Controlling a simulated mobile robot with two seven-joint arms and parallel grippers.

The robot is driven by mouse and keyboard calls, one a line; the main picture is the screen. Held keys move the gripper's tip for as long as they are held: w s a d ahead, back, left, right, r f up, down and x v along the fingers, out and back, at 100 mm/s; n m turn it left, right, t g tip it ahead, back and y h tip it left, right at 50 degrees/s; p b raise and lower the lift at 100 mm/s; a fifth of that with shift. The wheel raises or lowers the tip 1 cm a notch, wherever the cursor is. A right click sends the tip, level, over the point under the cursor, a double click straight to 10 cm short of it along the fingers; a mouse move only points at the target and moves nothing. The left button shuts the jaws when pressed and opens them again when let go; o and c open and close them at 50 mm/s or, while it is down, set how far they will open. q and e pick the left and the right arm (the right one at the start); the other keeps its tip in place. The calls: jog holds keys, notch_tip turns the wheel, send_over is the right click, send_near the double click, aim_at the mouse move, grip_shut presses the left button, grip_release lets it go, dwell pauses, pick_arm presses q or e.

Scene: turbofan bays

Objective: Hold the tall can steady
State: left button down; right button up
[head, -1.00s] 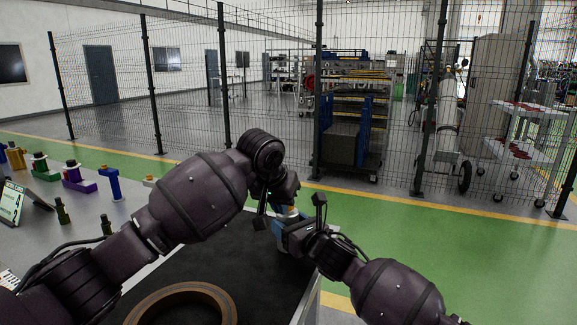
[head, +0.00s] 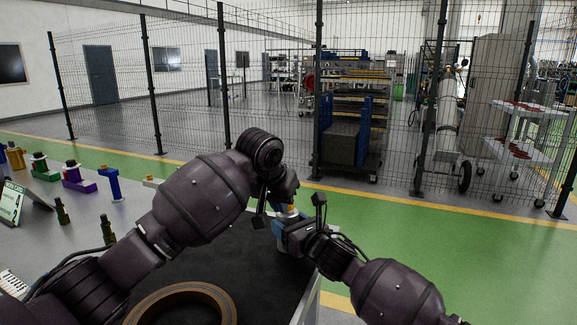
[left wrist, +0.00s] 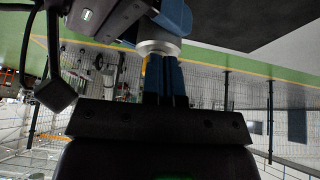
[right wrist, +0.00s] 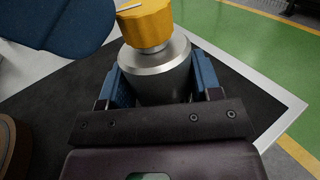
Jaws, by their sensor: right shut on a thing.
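The tall can is a silver cylinder (right wrist: 160,72) with a yellow-orange cap (right wrist: 147,22) and a thin pale pin at the cap's top. My right gripper (right wrist: 163,82) has its blue fingers on both sides of the silver body and is shut on it. In the head view the can (head: 290,209) is mostly hidden by my grippers. My left gripper (left wrist: 167,75) has its blue fingers close together, beside the can. The can's silver end shows in the left wrist view (left wrist: 158,47). I cannot tell whether the left fingers touch the can.
A dark mat (head: 250,262) covers the bench, with a brown ring (head: 185,294) at the front. Several coloured fittings and a tablet stand (head: 22,205) are at the left. A wire fence (head: 270,100) stands beyond the green floor.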

pick_arm(q)
jog(key=shift+s+a+f, duration=0.1)
jog(key=shift+a+f, duration=0.15)
jog(key=shift+f, duration=0.35)
pick_arm(e)
jog(key=shift+f, duration=0.15)
pick_arm(q)
jog(key=shift+s, duration=0.25)
notch_tip(320, 180, up, 7)
jog(key=shift+w, duration=0.1)
notch_tip(320, 180, down, 6)
jog(key=shift+d+f, duration=0.15)
jog(key=shift+d, duration=0.1)
dwell(0.9)
jog(key=shift+w+f, duration=0.1)
jog(key=shift+w, duration=0.2)
dwell(0.7)
